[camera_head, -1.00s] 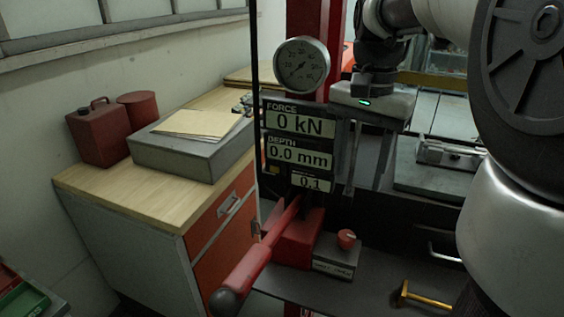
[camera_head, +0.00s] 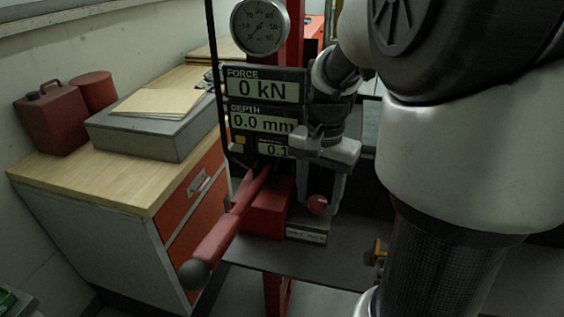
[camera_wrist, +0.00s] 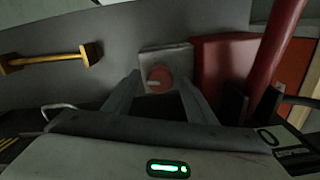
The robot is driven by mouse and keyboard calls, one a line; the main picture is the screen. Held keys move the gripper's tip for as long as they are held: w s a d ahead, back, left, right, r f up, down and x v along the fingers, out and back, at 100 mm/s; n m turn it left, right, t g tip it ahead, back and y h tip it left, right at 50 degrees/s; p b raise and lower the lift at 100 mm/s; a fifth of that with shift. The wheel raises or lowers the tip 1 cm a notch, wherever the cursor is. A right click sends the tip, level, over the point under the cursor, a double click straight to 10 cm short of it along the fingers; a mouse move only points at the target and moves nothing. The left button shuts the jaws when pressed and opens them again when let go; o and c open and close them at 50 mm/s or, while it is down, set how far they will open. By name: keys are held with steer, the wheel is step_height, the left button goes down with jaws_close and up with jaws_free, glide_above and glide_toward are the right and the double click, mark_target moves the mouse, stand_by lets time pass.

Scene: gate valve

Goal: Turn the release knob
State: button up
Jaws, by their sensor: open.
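The release knob (camera_head: 318,204) is a small red knob on a grey block (camera_head: 307,228) beside the red pump body (camera_head: 268,212). It also shows in the wrist view (camera_wrist: 159,79), on the grey block (camera_wrist: 166,57). My gripper (camera_head: 320,192) is above and around the knob in the head view, fingers pointing down. In the wrist view my gripper (camera_wrist: 160,84) has its two fingers apart, one on each side of the knob. The gripper is open, and I cannot tell whether a finger touches the knob. The label on the block's front is too small to read.
A long red lever (camera_head: 225,232) with a dark ball end slants forward, left of the knob. A display panel (camera_head: 262,88) reading 0 kN and 0.0 mm stands behind. A yellow-handled tool (camera_wrist: 50,58) lies on the grey shelf (camera_head: 330,262). A wooden-topped cabinet (camera_head: 140,187) is left.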

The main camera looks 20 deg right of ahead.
mark_target(318, 200)
steer(key=c, duration=1)
steer(key=shift+n, duration=0.8)
steer(key=shift+c, duration=0.2)
steer(key=o, duration=1)
steer(key=shift+o, duration=0.2)
step_height(318, 200, up, 17)
steer(key=p, duration=0.2)
steer(key=shift+r+p, duration=0.2)
steer(key=shift+p, duration=0.1)
